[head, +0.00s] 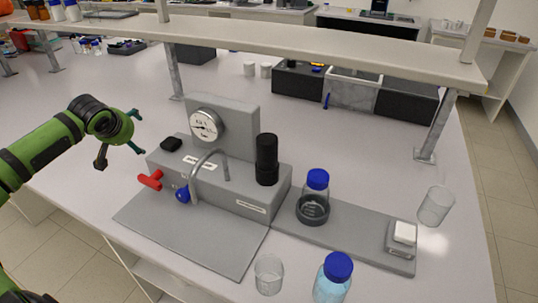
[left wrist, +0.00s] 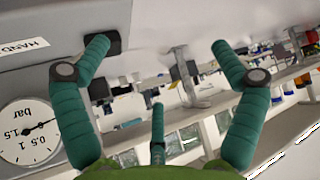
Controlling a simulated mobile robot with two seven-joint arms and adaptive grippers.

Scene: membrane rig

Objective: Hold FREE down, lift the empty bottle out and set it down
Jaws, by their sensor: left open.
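A clear bottle with a blue cap (head: 317,182) stands upright in a dark ring holder (head: 313,212) on the grey base plate, right of the rig, and looks empty. A white square pad (head: 404,232) sits on a grey block at that plate's right end; no FREE lettering is readable on it. My left gripper (head: 127,138) is open and empty, in the air left of the rig and far from the bottle and pad. In the left wrist view its teal fingers (left wrist: 158,60) are spread with nothing between them. My right gripper is not in view.
The grey rig (head: 225,195) carries a gauge (head: 205,126), a black cylinder (head: 267,158), a bent tube, a red handle (head: 151,180) and a blue knob. A blue-liquid bottle (head: 333,278) and glass beaker (head: 268,275) stand in front. Another beaker (head: 435,206) is at right. A shelf (head: 320,38) spans overhead.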

